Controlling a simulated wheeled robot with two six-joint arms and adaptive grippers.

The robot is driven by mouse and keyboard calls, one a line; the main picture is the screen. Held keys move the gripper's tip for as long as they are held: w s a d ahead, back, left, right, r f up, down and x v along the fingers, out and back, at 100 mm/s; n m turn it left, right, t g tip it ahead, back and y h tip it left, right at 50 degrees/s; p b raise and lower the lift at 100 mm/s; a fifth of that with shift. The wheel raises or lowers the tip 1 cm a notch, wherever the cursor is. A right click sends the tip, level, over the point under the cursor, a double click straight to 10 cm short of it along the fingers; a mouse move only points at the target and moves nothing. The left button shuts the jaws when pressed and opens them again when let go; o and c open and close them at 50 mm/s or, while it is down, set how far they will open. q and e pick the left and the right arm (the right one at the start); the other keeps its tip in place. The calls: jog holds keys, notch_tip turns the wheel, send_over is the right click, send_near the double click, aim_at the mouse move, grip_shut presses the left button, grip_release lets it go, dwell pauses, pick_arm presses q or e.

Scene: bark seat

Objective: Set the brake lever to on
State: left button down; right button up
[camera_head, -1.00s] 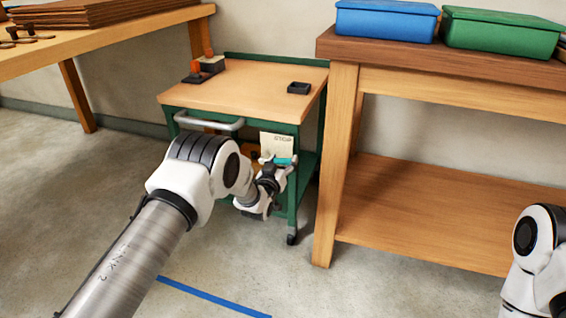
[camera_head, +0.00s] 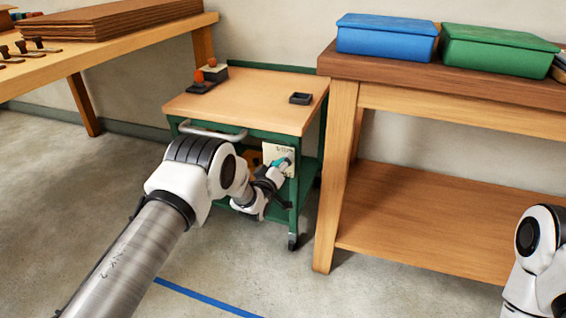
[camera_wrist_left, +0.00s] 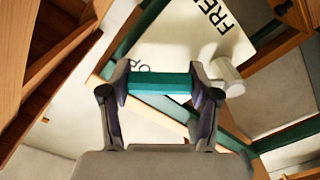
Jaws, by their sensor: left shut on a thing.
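The brake lever shows as a teal bar (camera_wrist_left: 160,84) in the left wrist view, lying across between my finger pads. It also shows as a small teal patch (camera_head: 283,162) on the cart's front in the head view. My left gripper (camera_wrist_left: 161,76) is shut on it; in the head view the gripper (camera_head: 279,167) is at the pale label plate. That plate (camera_head: 275,151) carries dark lettering; in the wrist view, part of a word reading "FRE" shows, and another word is mostly hidden. A pale round knob or pivot (camera_wrist_left: 226,76) is beside the right finger. My right gripper is out of view.
The green cart (camera_head: 245,97) has a wooden top bearing orange-knobbed parts (camera_head: 204,77) and a small black tray (camera_head: 301,98). A heavy workbench (camera_head: 345,180) with blue (camera_head: 386,35) and green (camera_head: 497,49) boxes stands close on its right. Floor left of the cart is clear.

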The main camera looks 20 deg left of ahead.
aim_at(268, 146)
pick_arm(q)
jog(key=n, duration=0.1)
jog(key=a+r+n+p, duration=0.1)
jog(key=shift+a+r+n, duration=0.15)
jog(key=shift+r+n, duration=0.1)
jog(key=shift+n, duration=0.15)
jog(key=n, duration=0.1)
jog(key=a+n+p, duration=0.1)
jog(key=shift+a+r+n, duration=0.25)
jog(key=shift+r+n, duration=0.05)
jog(key=shift+r, duration=0.05)
jog(key=shift+w+a+r+n, duration=0.1)
jog(key=shift+a+n, duration=0.35)
jog(key=shift+n, duration=0.35)
jog(key=shift+s+a+r+n, duration=0.1)
jog(key=shift+a+n, duration=0.35)
jog(key=shift+n, duration=0.35)
jog(key=shift+w+a+n, duration=0.1)
jog(key=shift+a+n, duration=0.35)
jog(key=shift+n, duration=0.35)
jog(key=c, duration=0.5)
grip_release()
jog(key=s, duration=1.2)
jog(key=shift+a, duration=0.25)
